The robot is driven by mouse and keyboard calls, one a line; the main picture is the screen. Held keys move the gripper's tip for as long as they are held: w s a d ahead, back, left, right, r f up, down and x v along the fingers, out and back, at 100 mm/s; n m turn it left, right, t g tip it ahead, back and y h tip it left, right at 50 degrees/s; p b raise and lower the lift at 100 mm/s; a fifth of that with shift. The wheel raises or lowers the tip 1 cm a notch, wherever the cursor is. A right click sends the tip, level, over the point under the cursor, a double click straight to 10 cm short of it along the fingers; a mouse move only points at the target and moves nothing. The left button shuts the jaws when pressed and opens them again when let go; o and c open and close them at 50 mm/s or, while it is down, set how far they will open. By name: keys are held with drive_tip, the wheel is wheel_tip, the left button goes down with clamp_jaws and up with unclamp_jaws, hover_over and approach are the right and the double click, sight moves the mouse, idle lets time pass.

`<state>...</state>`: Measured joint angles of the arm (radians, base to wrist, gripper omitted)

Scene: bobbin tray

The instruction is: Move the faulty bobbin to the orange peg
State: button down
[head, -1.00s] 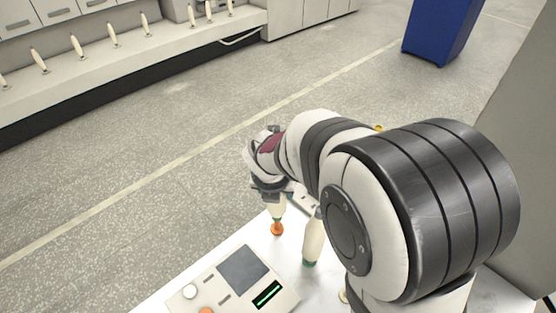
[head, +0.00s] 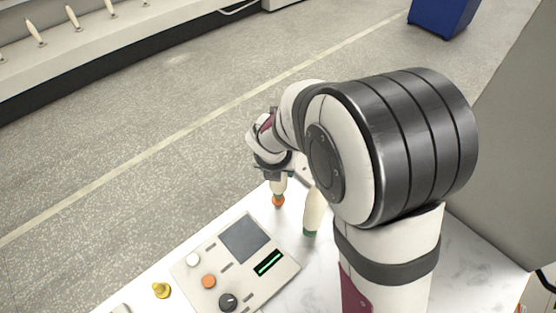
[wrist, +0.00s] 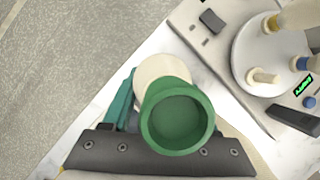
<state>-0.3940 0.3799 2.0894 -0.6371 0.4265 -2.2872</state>
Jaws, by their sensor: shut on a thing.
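My gripper (head: 274,172) is shut on a cream bobbin (head: 279,187) and holds it upright at the table's far edge. In the wrist view the held bobbin's green end (wrist: 178,122) faces the camera, with part of its cream body behind it. The orange peg (head: 278,201) shows right at the bobbin's lower end; I cannot tell whether the bobbin is fully seated on it. A second cream bobbin (head: 313,210) with a green lower end stands upright to the right of the gripper. No fault mark is visible on either bobbin.
A control panel (head: 232,268) with a screen, buttons and a green display lies in front. A yellow knob-like piece (head: 161,290) is to its left. My arm hides the table's right part.

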drive_tip(key=shift+f, duration=0.9)
drive_tip(key=shift+c, duration=0.5)
unclamp_jaws()
